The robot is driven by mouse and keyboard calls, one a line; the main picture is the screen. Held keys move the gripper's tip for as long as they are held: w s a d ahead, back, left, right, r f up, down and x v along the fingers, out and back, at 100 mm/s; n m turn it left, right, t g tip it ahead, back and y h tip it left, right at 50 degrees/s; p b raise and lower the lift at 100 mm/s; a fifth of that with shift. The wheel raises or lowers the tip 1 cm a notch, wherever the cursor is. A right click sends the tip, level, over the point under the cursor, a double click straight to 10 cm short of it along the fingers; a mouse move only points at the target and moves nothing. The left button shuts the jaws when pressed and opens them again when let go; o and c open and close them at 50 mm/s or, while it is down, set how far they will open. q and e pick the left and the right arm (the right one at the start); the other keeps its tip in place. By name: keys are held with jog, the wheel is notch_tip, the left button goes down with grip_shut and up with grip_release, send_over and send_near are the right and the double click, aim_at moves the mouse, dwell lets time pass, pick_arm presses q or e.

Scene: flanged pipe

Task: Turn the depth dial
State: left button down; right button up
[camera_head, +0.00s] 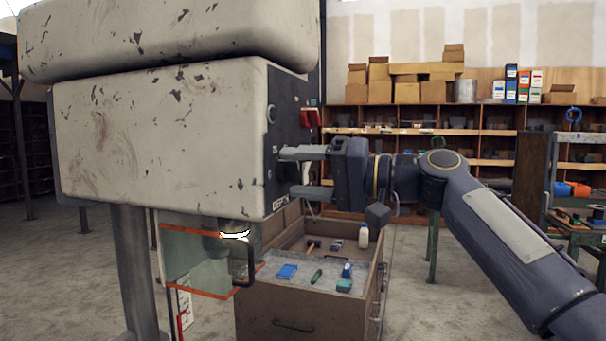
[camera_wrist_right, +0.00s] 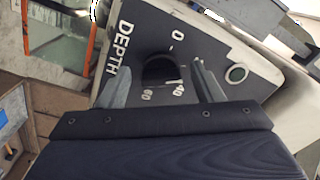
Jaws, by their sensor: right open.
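The depth dial (camera_wrist_right: 160,70) is a dark round knob on a grey panel, with a scale marked 0, 40 and 60 and the word DEPTH beside it in the right wrist view. My right gripper (camera_head: 300,172) is open at the side panel of the large worn cream machine (camera_head: 160,135). In the right wrist view its two fingers (camera_wrist_right: 160,86) stand on either side of the dial, apart from each other. I cannot tell whether they touch it. In the head view the dial is not clearly visible. My left gripper is not in view.
An orange-edged clear guard (camera_head: 195,262) with a black handle hangs under the machine. A wooden cabinet (camera_head: 285,318) with tools and a white bottle (camera_head: 364,235) on top stands below my right gripper. A red switch (camera_head: 310,117) and a round button (camera_wrist_right: 237,74) are near the dial.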

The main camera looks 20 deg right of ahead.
jog(key=shift+d, duration=0.1)
jog(key=b+v, duration=0.1)
jog(key=v, duration=0.6)
jog(key=shift+s+d, duration=0.25)
jog(key=s+f+g+h+p, duration=0.1)
jog(key=s+f+h+p, duration=0.1)
jog(key=s+f, duration=0.5)
jog(key=s+f+g+h+p, duration=0.2)
jog(key=s+f+h, duration=0.3)
jog(key=f, duration=1.2)
jog(key=s+f+m+g+h+p, duration=0.1)
jog(key=s+f+h+p, duration=0.3)
jog(key=s+f, duration=0.7)
jog(key=shift+s+a+f, duration=0.15)
jog(key=shift+s+f, duration=0.1)
jog(key=shift+f, duration=0.75)
